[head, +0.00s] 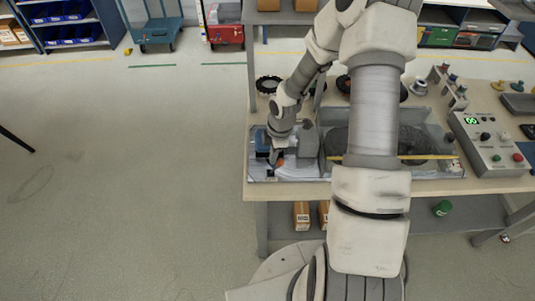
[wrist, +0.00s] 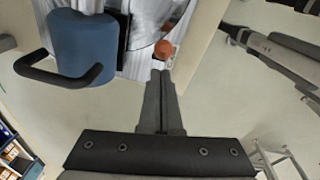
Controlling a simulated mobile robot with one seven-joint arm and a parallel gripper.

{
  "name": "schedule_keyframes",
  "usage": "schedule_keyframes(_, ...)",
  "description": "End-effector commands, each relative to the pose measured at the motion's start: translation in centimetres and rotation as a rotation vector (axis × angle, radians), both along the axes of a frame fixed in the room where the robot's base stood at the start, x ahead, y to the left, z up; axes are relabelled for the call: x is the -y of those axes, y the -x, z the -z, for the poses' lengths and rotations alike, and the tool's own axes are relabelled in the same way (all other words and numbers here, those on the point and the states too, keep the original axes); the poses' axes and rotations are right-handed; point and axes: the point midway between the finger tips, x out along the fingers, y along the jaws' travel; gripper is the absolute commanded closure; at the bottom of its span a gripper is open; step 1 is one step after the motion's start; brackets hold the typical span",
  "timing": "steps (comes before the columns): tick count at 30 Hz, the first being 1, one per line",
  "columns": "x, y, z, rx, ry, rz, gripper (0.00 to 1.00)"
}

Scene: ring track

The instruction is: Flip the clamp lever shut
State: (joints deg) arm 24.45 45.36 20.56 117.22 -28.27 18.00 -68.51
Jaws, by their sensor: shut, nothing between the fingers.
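My gripper (wrist: 162,76) is shut and empty, its two fingers pressed together. In the wrist view the fingertips lie just below a round orange knob (wrist: 164,49), which looks like the end of the clamp lever. I cannot tell whether they touch it. The rest of the clamp is hard to make out, so the lever's angle is unclear. In the head view my gripper (head: 277,152) is low over the left end of the grey track tray, and my arm hides part of the tray.
The workbench (head: 437,184) holds a control box (head: 490,142) with a green display and buttons at the right. Black wheels (head: 268,84) lie behind the tray. A green cylinder (head: 442,208) is on the lower shelf. The floor left of the bench is clear.

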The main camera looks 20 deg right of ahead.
Motion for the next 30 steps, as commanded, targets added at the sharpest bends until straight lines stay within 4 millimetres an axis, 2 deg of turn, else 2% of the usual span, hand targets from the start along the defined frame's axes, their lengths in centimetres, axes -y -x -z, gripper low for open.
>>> schedule_keyframes(12,1.8,0.5,0.3,-0.002,0.001,0.001,1.0)
schedule_keyframes(30,2.3,0.8,0.5,-0.009,0.006,0.005,1.0)
